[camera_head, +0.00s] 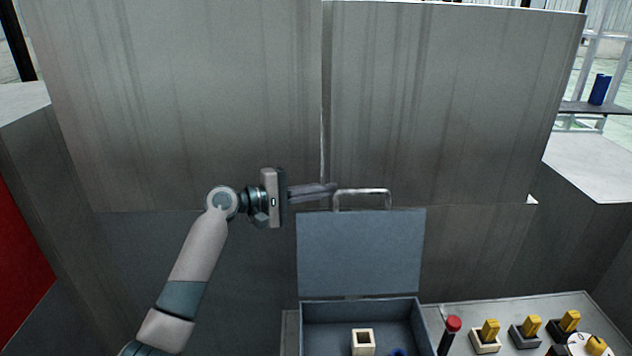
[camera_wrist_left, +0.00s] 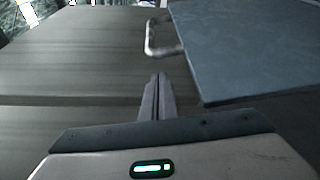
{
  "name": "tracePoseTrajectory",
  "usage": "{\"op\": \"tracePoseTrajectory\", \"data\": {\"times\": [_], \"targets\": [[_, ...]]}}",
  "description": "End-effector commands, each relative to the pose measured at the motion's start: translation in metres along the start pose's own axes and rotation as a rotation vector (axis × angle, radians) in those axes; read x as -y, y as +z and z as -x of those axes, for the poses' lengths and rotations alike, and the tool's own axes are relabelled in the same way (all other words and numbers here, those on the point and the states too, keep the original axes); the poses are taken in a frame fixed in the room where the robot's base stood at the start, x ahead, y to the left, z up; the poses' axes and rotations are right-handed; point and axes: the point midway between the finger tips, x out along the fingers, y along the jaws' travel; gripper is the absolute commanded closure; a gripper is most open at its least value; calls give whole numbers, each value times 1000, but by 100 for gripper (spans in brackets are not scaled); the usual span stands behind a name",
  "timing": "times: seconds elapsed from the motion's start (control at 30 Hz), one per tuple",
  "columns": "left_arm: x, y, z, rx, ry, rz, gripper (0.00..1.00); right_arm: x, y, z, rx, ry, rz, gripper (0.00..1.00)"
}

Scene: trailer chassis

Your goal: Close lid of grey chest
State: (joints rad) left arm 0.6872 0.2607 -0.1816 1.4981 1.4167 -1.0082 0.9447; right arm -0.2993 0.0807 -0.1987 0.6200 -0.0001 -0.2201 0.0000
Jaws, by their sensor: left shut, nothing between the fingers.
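The grey chest (camera_head: 309,329) stands on the work surface at the bottom of the head view. Its lid (camera_head: 360,253) is open and upright, with a metal handle (camera_head: 362,192) along its top edge. In the left wrist view the lid (camera_wrist_left: 250,50) fills the upper right, with the handle (camera_wrist_left: 152,38) at its left. My left gripper (camera_head: 334,188) comes in from the left, its fingers shut and empty, pointing right at the handle's left end. In the left wrist view the shut fingertips (camera_wrist_left: 158,78) appear just below the handle; I cannot tell whether they touch. My right gripper is not in view.
A cream square block (camera_head: 362,342) and a partly cut-off blue item (camera_head: 398,352) lie in the chest. To its right are a red-topped post (camera_head: 450,333) and several yellow-handled switches (camera_head: 489,331). Tall grey panels (camera_head: 190,100) stand behind.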

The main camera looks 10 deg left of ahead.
Motion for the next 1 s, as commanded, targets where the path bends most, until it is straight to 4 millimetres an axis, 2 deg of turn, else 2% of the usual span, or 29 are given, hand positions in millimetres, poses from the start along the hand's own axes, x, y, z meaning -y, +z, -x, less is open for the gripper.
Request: {"op": "tracePoseTrajectory", "data": {"times": [0.1,0.3,0.77,1.0], "targets": [[-3,11,4,1,0,1,100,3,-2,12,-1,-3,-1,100],[-2,21,8,0,1,0,100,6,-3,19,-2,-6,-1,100],[0,22,8,0,1,0,100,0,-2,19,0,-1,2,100],[-1,20,5,0,9,-18,100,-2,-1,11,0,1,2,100]]}}
